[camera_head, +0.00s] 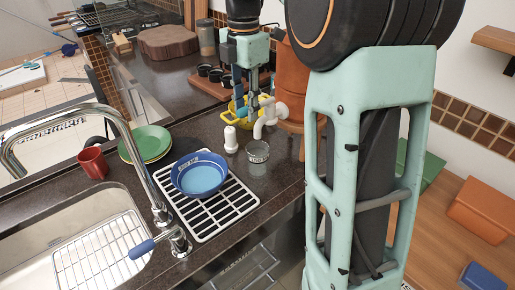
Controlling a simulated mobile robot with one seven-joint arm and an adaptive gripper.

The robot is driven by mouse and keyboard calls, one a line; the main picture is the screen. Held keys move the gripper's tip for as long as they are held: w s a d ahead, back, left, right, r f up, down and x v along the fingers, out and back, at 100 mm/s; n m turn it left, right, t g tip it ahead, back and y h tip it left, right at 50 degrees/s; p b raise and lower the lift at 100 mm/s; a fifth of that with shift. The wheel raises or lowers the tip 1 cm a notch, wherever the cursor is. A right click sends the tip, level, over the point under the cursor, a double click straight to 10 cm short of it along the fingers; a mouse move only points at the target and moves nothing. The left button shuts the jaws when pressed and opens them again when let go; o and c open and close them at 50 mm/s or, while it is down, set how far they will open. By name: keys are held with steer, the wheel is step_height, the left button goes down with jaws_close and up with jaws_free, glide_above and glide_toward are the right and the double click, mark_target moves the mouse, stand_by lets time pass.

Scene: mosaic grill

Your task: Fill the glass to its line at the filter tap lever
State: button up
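A clear glass (257,156) stands upright on the dark counter, just right of the black-and-white drying rack. Its fill line and any water in it are too small to make out. A white tap (268,117) sticks out above and behind the glass, at the front of a terracotta filter (290,80) partly hidden by my arm. My gripper (246,103) points down beside the tap, on its left. I cannot tell whether it touches the lever, or how far its fingers are apart.
A white stopper-like piece (230,140) stands left of the glass. A blue bowl (200,174) sits on the drying rack (238,203). Green plates (146,143) and a red mug (92,163) are further left. A yellow pan (233,120) lies behind my gripper. The sink tap (127,139) arches at left.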

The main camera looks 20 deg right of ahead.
steer(key=c, duration=0.6)
steer(key=shift+r, duration=0.1)
steer(key=shift+r, duration=0.1)
steer(key=shift+r+p, duration=0.85)
steer(key=shift+p, duration=0.1)
steer(key=shift+f, duration=0.2)
stand_by(6.0)
